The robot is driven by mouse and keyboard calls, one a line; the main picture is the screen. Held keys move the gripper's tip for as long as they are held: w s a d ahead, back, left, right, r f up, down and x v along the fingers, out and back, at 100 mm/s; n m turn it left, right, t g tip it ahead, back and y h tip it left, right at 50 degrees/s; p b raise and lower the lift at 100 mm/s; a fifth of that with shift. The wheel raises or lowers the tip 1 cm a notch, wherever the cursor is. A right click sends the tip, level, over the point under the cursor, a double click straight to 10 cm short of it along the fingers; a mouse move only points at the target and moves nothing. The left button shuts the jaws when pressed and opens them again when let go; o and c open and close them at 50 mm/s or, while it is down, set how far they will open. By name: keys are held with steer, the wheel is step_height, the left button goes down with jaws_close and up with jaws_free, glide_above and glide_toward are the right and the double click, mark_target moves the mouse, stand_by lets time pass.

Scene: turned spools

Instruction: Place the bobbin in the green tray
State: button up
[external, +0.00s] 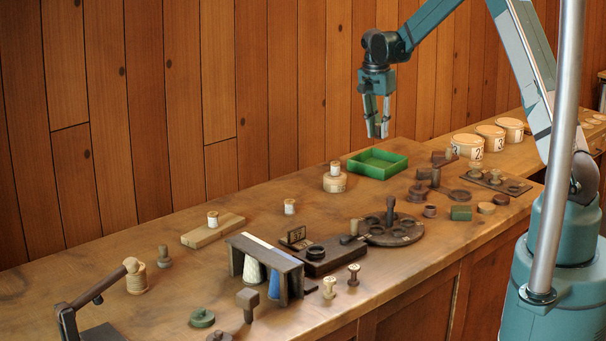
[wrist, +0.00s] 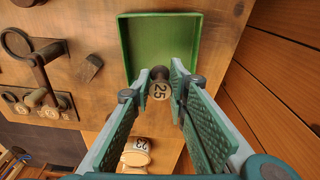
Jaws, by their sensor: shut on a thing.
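The green tray (external: 398,168) is a shallow square tray near the back of the bench, by the plank wall. In the wrist view the tray (wrist: 190,22) lies beyond my fingertips, and no object shows in its visible floor. My gripper (external: 378,132) hangs above the tray, pointing down. In the wrist view my gripper (wrist: 161,84) is shut on a small bobbin (wrist: 158,91) with a pale round end marked 25 and a dark brown part beside it. In the external view the fingers hide most or all of the bobbin.
A pale round box with a white spool on it (external: 335,180) stands left of the tray. Numbered tubs (external: 468,146) stand to its right. Air around my gripper is clear.

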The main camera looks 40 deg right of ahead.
mark_target(378, 138)
steer(key=shift+f, duration=3.1)
steer(key=shift+f, duration=1.9)
steer(key=shift+f, duration=0.15)
steer(key=o, duration=0.6)
steer(key=shift+o, duration=0.2)
steer(key=shift+r, duration=0.2)
steer(key=r, duration=0.4)
steer(key=a+r, duration=0.1)
steer(key=r, duration=0.7)
steer(key=shift+s+a, duration=0.1)
steer(key=shift+a, duration=0.15)
